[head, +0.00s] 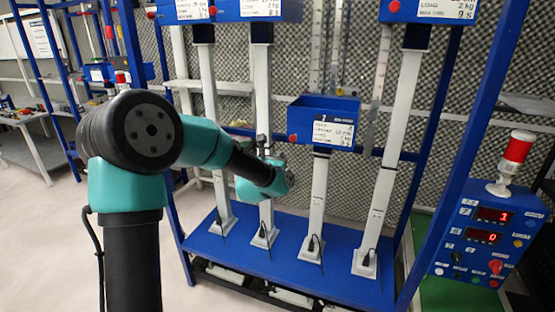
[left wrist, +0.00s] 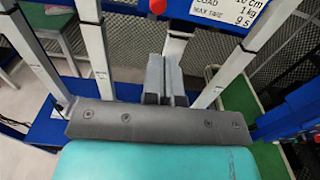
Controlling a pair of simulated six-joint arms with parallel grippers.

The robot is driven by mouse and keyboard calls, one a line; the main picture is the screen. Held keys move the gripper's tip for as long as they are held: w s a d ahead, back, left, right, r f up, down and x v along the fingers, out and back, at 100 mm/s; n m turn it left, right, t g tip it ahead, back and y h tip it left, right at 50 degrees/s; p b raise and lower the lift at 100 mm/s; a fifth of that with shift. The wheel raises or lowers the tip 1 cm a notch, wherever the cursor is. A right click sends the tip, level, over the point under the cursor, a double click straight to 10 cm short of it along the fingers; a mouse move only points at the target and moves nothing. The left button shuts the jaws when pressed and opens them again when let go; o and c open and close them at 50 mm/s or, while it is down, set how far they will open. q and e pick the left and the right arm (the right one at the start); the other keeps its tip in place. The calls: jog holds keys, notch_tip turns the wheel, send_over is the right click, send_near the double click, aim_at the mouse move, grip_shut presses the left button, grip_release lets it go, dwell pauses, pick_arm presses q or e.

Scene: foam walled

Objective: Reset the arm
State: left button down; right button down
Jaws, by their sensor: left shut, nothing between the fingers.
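My left arm (head: 150,135), teal and black, reaches in from the left of the head view. Its wrist (head: 265,182) is in front of the pale uprights of a blue rack. In the left wrist view my left gripper (left wrist: 165,80) shows as two grey fingers side by side, shut together with nothing held. The fingers are in front of the rack, below a white label panel (left wrist: 245,15) at the top. My right gripper is in neither view.
The blue rack has a blue base (head: 290,262) with several pale uprights. A small blue bin (head: 325,120) sits on one upright. A control box (head: 490,235) with a red-topped lamp (head: 515,150) is at right. Open floor (head: 50,250) lies at left.

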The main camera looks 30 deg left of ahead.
pick_arm(q)
jog(key=shift+s, duration=0.2)
dwell(0.3)
jog(key=s+d+f+m+g+h, duration=0.1)
jog(key=s+d+f+m+g, duration=0.2)
jog(key=f+m, duration=0.5)
jog(key=s+d+f+m+g+h, duration=0.2)
jog(key=s+d+f+m, duration=0.15)
jog(key=f, duration=0.85)
jog(key=s+d+f+m+g+h, duration=0.1)
jog(key=s+d+f+m+g, duration=0.15)
jog(key=f+m, duration=0.6)
jog(key=s+d+f+m+g+h, duration=0.1)
jog(key=s+d+f+m+g, duration=0.2)
jog(key=s+f+m, duration=0.5)
jog(key=s+d+f+m+g+h, duration=0.1)
jog(key=s+d+f+m+g, duration=0.2)
jog(key=s, duration=1.2)
notch_tip(320, 180, down, 7)
jog(key=m+g, duration=0.3)
jog(key=m, duration=0.1)
jog(key=shift+s+d+r+m, duration=0.15)
jog(key=shift+d+m, duration=0.2)
jog(key=shift+m, duration=0.05)
jog(key=shift+g, duration=0.25)
